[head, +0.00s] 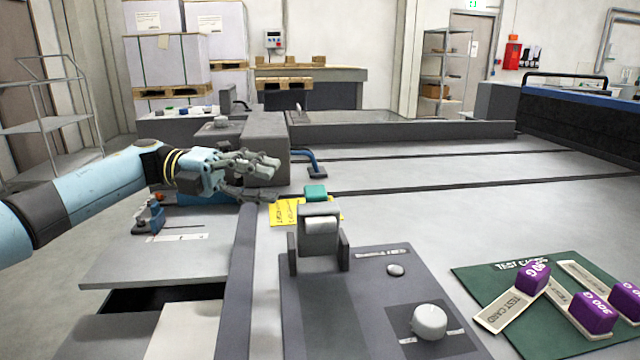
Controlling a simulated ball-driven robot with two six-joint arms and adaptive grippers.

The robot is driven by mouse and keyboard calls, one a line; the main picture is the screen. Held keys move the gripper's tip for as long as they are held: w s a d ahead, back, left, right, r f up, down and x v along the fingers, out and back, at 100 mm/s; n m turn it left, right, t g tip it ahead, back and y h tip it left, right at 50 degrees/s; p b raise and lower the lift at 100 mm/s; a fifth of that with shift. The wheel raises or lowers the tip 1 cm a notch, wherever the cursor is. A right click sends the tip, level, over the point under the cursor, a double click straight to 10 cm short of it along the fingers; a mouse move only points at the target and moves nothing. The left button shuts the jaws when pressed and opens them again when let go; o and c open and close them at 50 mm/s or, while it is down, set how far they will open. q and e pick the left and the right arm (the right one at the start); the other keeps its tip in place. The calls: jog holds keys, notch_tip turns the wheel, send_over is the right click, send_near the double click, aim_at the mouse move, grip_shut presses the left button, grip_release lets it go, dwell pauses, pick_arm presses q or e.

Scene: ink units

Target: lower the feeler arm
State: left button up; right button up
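My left gripper (275,180) reaches in from the left, its fingers apart with nothing visible between them. It is in front of a grey housing (262,135). A blue bent arm (309,158) with a dark foot comes out of the housing's right side, just right of my fingertips. Nearer, a grey block (320,228) sits between two dark uprights on a grey panel (330,315), with a teal piece (316,193) at its far end. I cannot tell for sure which of these is the feeler arm. My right gripper is out of view.
Yellow notes (284,212) lie beside the teal piece. The panel has a pale knob (429,321) and a small button (396,270). A green mat (470,285) at right holds test cards and purple weights (593,313). The surface between mat and back rail is clear.

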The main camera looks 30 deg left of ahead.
aim_at(315, 186)
pick_arm(q)
jog(key=x, duration=0.8)
jog(key=shift+w+d+p, duration=0.2)
jog(key=shift+d+p, duration=0.05)
jog(key=shift+p, duration=0.1)
jog(key=shift+c, duration=1.4)
jog(key=c, duration=0.5)
grip_shut()
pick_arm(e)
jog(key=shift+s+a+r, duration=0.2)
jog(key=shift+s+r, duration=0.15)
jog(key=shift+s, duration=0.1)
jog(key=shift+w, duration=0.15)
